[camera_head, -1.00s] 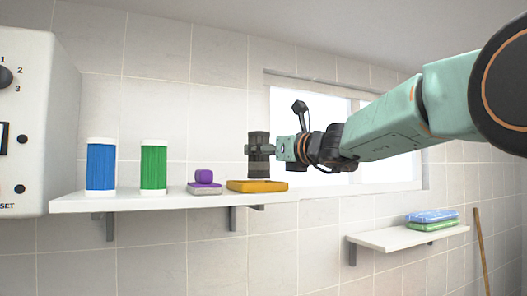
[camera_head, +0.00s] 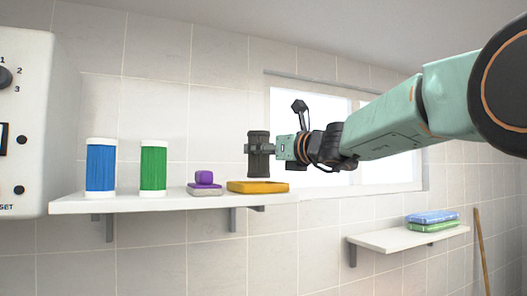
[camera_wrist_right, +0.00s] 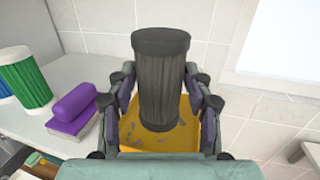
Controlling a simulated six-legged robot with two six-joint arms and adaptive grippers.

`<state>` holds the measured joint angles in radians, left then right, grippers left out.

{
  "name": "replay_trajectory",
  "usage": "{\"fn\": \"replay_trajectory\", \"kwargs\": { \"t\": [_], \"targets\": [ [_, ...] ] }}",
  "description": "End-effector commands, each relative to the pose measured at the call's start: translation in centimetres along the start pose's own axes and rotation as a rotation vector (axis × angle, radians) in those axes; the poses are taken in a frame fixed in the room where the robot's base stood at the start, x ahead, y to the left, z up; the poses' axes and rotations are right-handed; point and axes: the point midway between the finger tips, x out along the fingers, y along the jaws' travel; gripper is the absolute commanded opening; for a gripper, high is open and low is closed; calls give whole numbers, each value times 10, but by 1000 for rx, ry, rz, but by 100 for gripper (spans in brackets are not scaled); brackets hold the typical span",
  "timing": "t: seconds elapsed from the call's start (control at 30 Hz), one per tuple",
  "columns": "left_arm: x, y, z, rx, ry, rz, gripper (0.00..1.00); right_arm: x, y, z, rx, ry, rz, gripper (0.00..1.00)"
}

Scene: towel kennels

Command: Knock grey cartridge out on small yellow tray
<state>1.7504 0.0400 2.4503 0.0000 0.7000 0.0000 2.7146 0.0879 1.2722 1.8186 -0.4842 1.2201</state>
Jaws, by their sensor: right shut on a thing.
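The grey cartridge (camera_head: 259,166), dark and ribbed, is upright in my right gripper (camera_head: 260,148), just above the small yellow tray (camera_head: 257,187) on the wall shelf. In the right wrist view the fingers are closed around the cartridge (camera_wrist_right: 160,85), and the yellow tray (camera_wrist_right: 186,137) lies beneath it. Several small grey specks show on the tray's surface in that view. In the head view a narrow gap seems to separate the cartridge's lower end from the tray. My left gripper is not in view.
On the shelf (camera_head: 130,203), left of the tray, are a purple block on a grey tray (camera_head: 206,189), a green cartridge (camera_head: 153,168) and a blue cartridge (camera_head: 101,168). A control box (camera_head: 25,120) stands far left. A lower shelf (camera_head: 395,238) holds folded towels (camera_head: 432,219).

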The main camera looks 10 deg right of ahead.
Motion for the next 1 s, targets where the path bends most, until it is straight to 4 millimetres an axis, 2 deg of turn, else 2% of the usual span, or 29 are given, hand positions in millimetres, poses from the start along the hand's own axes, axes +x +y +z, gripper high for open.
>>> {"fn": "replay_trajectory", "kwargs": {
  "t": [0.33,0.83,1.0],
  "targets": [
    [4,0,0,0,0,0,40,0,0,-4,0,0,0,16],
    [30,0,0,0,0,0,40,-1,0,-29,1,0,0,16],
    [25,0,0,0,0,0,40,-1,0,-24,0,-1,0,16]
  ]
}}
